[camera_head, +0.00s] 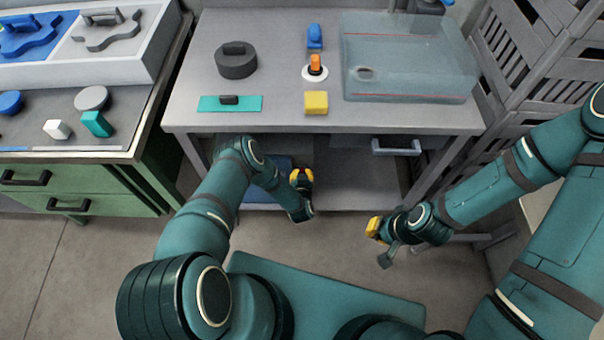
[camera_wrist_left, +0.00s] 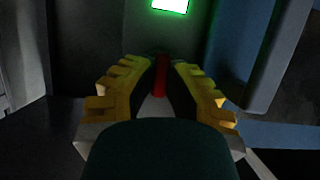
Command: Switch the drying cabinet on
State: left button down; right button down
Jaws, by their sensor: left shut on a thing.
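In the left wrist view a small red piece (camera_wrist_left: 161,75) stands between the yellow ribbed fingers of my left gripper (camera_wrist_left: 160,78), which is shut on it. Behind it is a dark grey face, likely the drying cabinet (camera_wrist_left: 100,40), with a bright green lit patch (camera_wrist_left: 170,4) at the top edge. In the head view my left gripper (camera_head: 302,178) reaches under the front edge of the workbench, and the red piece is hidden there. My right gripper (camera_head: 379,243) is in the air in front of the bench, its fingers apart and empty.
The grey workbench (camera_head: 420,117) carries a clear tank (camera_head: 410,60), a dark round weight (camera_head: 236,62), a teal plate (camera_head: 245,104), a yellow block (camera_head: 316,102) and an orange-topped piece (camera_head: 315,66). A drawer handle (camera_head: 396,150) sits under the bench. A green cabinet (camera_head: 100,180) stands left.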

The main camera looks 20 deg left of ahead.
dwell(0.4)
pick_arm(q)
jog(key=c, duration=1)
grip_release()
